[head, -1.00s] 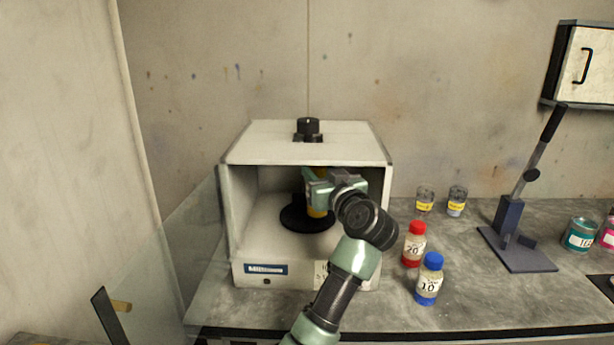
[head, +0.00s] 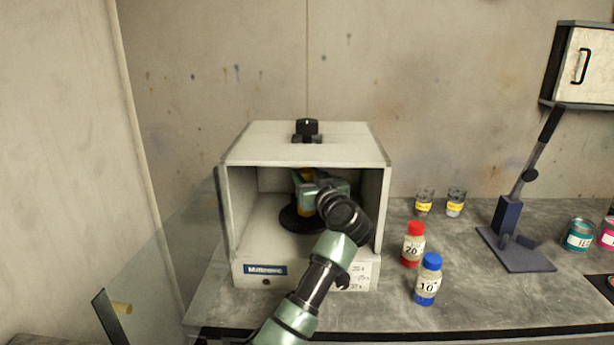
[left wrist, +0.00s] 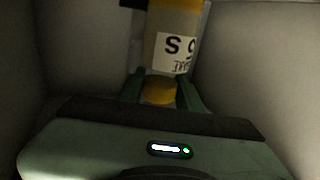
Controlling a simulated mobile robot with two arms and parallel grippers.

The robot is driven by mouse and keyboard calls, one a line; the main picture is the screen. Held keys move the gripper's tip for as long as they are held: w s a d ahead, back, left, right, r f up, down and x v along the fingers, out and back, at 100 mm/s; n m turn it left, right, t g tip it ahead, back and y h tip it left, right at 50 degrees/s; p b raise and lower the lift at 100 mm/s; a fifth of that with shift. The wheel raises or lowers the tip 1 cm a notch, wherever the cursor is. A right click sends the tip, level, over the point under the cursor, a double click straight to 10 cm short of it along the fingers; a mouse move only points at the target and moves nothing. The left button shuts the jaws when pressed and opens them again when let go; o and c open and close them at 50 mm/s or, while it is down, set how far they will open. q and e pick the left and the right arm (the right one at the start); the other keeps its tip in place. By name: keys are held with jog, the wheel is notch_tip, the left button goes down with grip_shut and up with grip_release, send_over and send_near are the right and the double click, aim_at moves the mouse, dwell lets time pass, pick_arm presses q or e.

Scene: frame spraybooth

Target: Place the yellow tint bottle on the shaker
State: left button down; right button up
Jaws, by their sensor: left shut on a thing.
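The shaker is a white box (head: 375,240) with an open front and a round black platform (head: 292,222) inside. My left gripper (head: 306,182) reaches inside the box, above the platform. It is shut on the yellow tint bottle (head: 303,206), which is mostly hidden behind the gripper in the head view. In the left wrist view the bottle (left wrist: 170,45) shows its yellow cap and a white label between the fingers (left wrist: 160,88). Whether the bottle's base touches the platform cannot be told. My right gripper is not in view.
A red-capped bottle (head: 413,246) and a blue-capped bottle (head: 428,280) stand right of the shaker. Two small jars (head: 456,203) stand behind them. A lever press (head: 510,225) is farther right. A clear door (head: 170,260) stands open at the left.

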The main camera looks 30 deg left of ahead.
pick_arm(q)
jog(key=c, duration=0.9)
grip_release()
jog(key=shift+f, duration=0.1)
jog(key=shift+c, duration=0.2)
jog(key=b+v, duration=0.1)
jog(key=v, duration=1.1)
